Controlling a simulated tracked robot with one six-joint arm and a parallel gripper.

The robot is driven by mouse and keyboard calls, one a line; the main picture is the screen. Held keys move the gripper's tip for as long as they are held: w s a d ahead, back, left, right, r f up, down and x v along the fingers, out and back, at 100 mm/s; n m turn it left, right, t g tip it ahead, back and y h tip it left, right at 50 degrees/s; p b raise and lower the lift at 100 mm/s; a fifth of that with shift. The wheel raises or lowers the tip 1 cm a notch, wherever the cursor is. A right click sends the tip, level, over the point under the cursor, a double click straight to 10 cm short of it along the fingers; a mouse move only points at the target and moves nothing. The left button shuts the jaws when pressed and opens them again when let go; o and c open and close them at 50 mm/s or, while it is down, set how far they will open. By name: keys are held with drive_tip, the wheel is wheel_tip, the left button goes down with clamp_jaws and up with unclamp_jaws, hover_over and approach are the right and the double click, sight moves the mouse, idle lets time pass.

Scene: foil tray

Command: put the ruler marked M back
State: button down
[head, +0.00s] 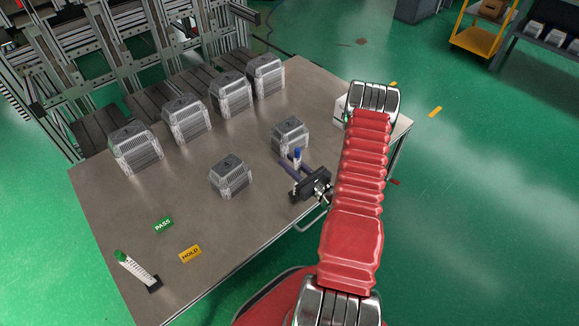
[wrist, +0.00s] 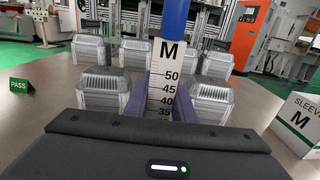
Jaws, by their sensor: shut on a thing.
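The ruler marked M (wrist: 163,85) is a white strip with black numbers and a blue upper end, upright in the wrist view. In the head view its blue top (head: 297,153) shows above my gripper (head: 295,168). My gripper is shut on it; its two purple fingers (wrist: 183,105) flank the strip in the wrist view. The ruler's lower end is hidden behind the gripper body. A white box lettered SLEEVE and M (wrist: 301,122) stands at the right of the wrist view.
Several ribbed grey housings (head: 231,176) stand on the table (head: 118,215), two of them close to my gripper.

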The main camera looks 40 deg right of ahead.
drive_tip(key=shift+f, duration=0.8)
drive_tip(key=c, duration=1.5)
unclamp_jaws()
drive_tip(key=shift+f, duration=0.15)
drive_tip(key=shift+s+d, duration=0.15)
drive_tip(key=shift+s, duration=5.9)
